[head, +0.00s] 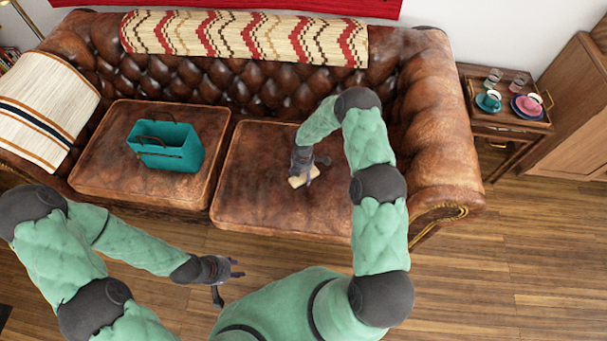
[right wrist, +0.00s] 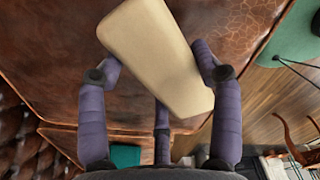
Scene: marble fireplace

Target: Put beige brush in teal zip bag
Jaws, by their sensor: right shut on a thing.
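The beige brush (head: 304,178) is held by my right gripper (head: 311,168) above the right seat cushion of the brown leather sofa. In the right wrist view the brush (right wrist: 155,55) lies tilted between the fingers of my right gripper (right wrist: 160,80). The teal zip bag (head: 168,157) stands on the left seat cushion, left of my right gripper, with dark handles and an open top. A piece of teal, likely the bag, shows in the right wrist view (right wrist: 125,155). My left gripper (head: 234,280) is open and empty in front of the sofa.
The tufted sofa back (head: 250,85) carries a patterned throw (head: 245,38). A striped blanket (head: 45,105) covers the left armrest. A side table (head: 500,120) with cups on a tray stands to the right. The right cushion (head: 280,205) is otherwise clear.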

